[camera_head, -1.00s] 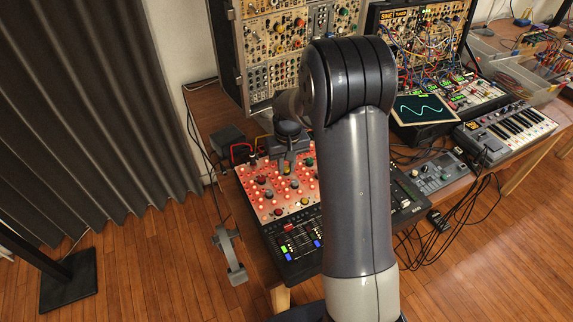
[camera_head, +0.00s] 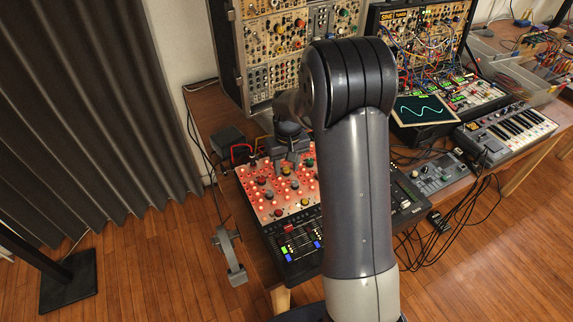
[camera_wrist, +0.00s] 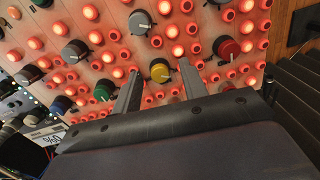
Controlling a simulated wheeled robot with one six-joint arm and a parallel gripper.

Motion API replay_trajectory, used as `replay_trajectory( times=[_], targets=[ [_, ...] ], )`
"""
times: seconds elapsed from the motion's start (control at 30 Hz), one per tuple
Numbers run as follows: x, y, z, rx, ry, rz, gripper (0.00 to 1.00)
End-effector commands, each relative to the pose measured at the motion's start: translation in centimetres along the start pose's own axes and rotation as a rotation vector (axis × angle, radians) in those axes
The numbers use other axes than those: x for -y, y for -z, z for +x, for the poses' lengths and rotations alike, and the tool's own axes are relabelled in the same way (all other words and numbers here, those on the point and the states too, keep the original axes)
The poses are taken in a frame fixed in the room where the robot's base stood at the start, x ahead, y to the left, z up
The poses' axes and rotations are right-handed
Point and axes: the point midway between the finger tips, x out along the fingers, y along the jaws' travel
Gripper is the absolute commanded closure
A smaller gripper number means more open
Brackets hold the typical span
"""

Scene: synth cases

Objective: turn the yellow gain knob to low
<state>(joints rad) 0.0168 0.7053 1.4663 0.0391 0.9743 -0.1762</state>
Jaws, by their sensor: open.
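The yellow knob (camera_wrist: 160,70) sits on a panel of red-lit buttons and knobs, in the middle of the wrist view. It has a pale pointer mark on its side. My gripper (camera_wrist: 159,68) is open, with one finger to the left of the yellow knob and one to the right. Gaps show between the knob and both fingers, and nothing is held. I cannot read any gain scale.
A red knob (camera_wrist: 227,49), a grey knob (camera_wrist: 140,22) and a green knob (camera_wrist: 104,90) stand near the yellow one. A black fader mixer (camera_head: 292,247) lies in front of the panel. A tall modular rack (camera_head: 270,50) stands behind.

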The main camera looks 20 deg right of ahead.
Motion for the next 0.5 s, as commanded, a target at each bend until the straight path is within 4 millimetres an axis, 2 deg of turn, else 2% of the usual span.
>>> replay_trajectory(
  times=[0.17, 0.27, 0.5],
  targets=[
    [0.0, 0.0, -0.3, 0.000, 0.000, 0.000, 0.59],
    [0.0, 0.1, -1.4, -0.003, -0.001, 0.000, 0.59],
    [0.0, 0.1, -6.2, -0.005, -0.001, 0.000, 0.59]
  ],
)
